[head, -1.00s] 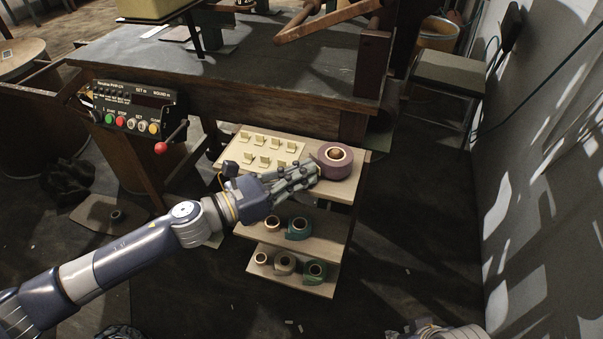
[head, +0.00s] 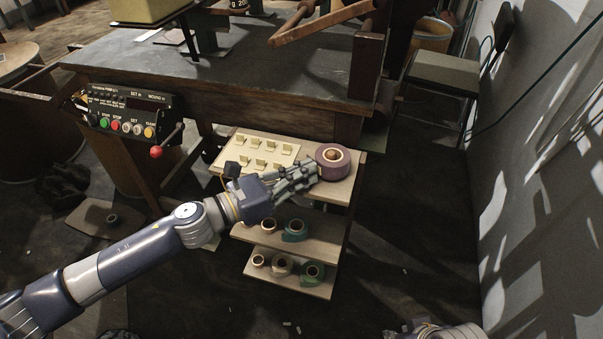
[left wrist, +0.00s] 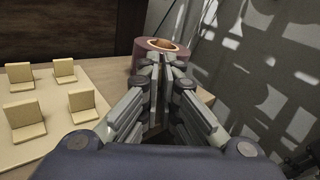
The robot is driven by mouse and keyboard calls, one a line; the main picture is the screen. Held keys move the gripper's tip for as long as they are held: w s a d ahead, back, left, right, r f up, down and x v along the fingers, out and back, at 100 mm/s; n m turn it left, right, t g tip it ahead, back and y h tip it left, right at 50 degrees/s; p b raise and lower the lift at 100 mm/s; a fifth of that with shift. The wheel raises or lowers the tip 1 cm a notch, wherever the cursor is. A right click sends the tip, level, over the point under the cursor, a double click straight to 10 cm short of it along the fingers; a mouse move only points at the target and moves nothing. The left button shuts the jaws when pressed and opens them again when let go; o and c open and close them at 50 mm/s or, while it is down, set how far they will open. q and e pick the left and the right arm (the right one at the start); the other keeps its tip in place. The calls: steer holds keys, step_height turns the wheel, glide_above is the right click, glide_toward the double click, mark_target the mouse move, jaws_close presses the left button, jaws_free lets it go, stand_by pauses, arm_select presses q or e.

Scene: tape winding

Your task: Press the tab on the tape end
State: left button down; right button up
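A purple tape roll (head: 333,170) sits at the right end of the top shelf and also shows in the left wrist view (left wrist: 146,60). Several cream L-shaped tabs (head: 268,160) stand on a cream board left of it; some also show in the left wrist view (left wrist: 66,72). My left gripper (head: 314,172) reaches the roll's left side. In the left wrist view its fingertips (left wrist: 166,60) are drawn together in front of the roll. Whether a tab or the tape end lies between them is hidden. A grey part of my right arm shows at the bottom edge (head: 437,331).
Lower shelves hold several smaller tape rolls (head: 294,231). A control box (head: 130,110) with coloured buttons and a red-knobbed lever hangs at the bench front, left of the shelf. The dark workbench (head: 260,62) stands behind. Floor right of the shelf is clear.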

arm_select(q)
steer(key=c, duration=1.7)
jaws_free()
step_height(320, 180, up, 10)
